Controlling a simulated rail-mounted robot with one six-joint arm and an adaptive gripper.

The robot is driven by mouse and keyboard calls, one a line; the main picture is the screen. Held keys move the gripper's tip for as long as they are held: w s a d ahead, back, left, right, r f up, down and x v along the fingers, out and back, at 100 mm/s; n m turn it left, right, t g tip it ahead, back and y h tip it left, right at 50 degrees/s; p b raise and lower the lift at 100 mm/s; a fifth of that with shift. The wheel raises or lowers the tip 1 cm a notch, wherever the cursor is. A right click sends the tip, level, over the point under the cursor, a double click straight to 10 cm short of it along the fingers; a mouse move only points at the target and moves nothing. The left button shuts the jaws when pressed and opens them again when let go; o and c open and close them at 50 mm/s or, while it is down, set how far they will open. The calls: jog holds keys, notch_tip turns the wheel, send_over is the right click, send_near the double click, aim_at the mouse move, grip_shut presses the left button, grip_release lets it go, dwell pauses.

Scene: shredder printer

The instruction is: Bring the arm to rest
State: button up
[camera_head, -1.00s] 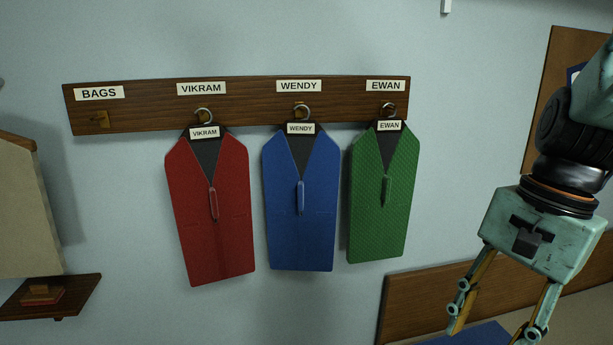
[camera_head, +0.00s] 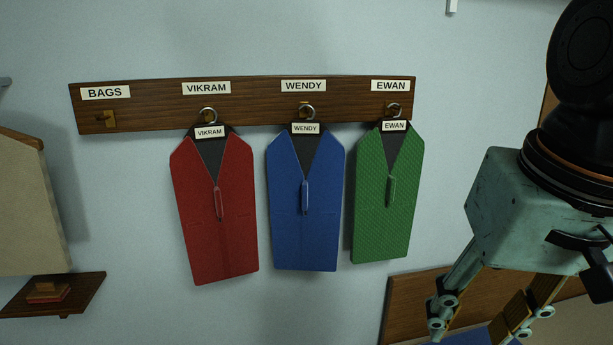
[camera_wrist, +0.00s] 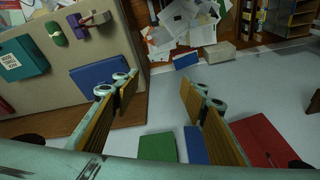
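My gripper (camera_head: 480,322) is at the right side of the head view, pointing down, with its fingertips cut by or near the bottom edge. In the wrist view my gripper (camera_wrist: 158,90) shows two fingers spread apart with nothing between them. Part of my arm above it is dark and fills the upper right corner of the head view. Nothing is held.
A wooden rail (camera_head: 250,105) carries a red garment (camera_head: 215,215), a blue garment (camera_head: 305,215) and a green garment (camera_head: 387,210). The BAGS hook (camera_head: 106,120) is empty. A small shelf (camera_head: 85,290) is at left. Papers (camera_wrist: 185,25) lie piled in the wrist view.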

jog(key=s+n+t, duration=0.1)
jog(key=s+n, duration=0.1)
jog(key=s, duration=0.4)
jog(key=shift+s+a+f, duration=0.15)
jog(key=shift+a+f, duration=0.05)
jog(key=shift+a, duration=0.15)
jog(key=shift+o, duration=0.7)
jog(key=o, duration=1.1)
jog(key=shift+o, duration=0.2)
jog(key=shift+d+f, duration=0.15)
